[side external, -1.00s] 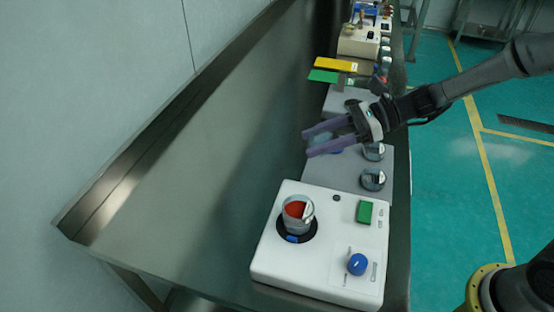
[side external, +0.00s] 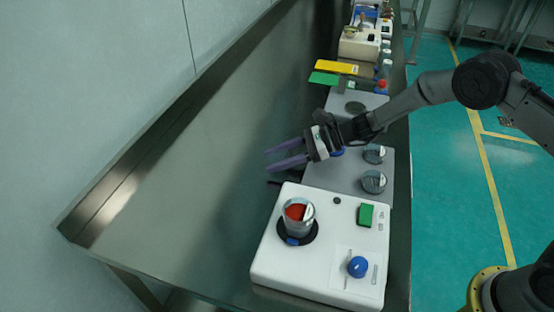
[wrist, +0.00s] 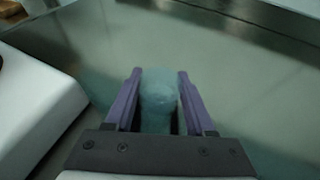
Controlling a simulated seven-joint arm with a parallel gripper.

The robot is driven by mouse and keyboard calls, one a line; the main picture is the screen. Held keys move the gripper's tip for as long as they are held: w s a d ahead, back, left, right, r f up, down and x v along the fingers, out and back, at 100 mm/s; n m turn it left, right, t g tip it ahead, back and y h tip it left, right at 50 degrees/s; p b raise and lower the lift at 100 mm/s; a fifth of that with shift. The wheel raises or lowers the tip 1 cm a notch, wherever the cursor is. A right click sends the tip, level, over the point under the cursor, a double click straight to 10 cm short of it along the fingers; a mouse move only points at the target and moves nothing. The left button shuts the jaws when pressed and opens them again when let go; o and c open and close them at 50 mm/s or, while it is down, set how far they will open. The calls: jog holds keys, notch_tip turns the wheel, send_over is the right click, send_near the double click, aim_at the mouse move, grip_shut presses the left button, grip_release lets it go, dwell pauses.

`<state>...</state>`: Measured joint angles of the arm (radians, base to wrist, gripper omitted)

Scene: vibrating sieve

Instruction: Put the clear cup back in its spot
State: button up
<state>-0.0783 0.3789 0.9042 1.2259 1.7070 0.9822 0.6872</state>
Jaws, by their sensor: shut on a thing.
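My gripper (side external: 286,158), with two purple fingers, reaches over the left edge of the grey plate (side external: 322,180), above the bare steel bench top. In the wrist view my gripper (wrist: 158,90) is shut on the clear cup (wrist: 158,92), a see-through, faintly teal shape between the fingers. The cup can hardly be made out in the side view. Two lidded round jars (side external: 373,181) (side external: 374,153) stand on the grey plate, right of my gripper.
The white machine has a green button (side external: 365,215) and a blue knob (side external: 357,266). Yellow (side external: 336,66) and green (side external: 324,78) flat pieces and more equipment (side external: 360,42) lie farther back. The steel bench (side external: 200,190) left of my gripper is clear.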

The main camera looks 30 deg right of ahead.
jog(key=shift+f, duration=0.35)
jog(key=shift+f, duration=0.15)
jog(key=o, duration=1.3)
jog(key=shift+o, duration=0.2)
jog(key=shift+d+r, duration=0.15)
jog(key=shift+r, duration=0.05)
jog(key=v, duration=1.1)
jog(key=shift+s+d+r, duration=0.1)
jog(key=shift+s+d, duration=0.15)
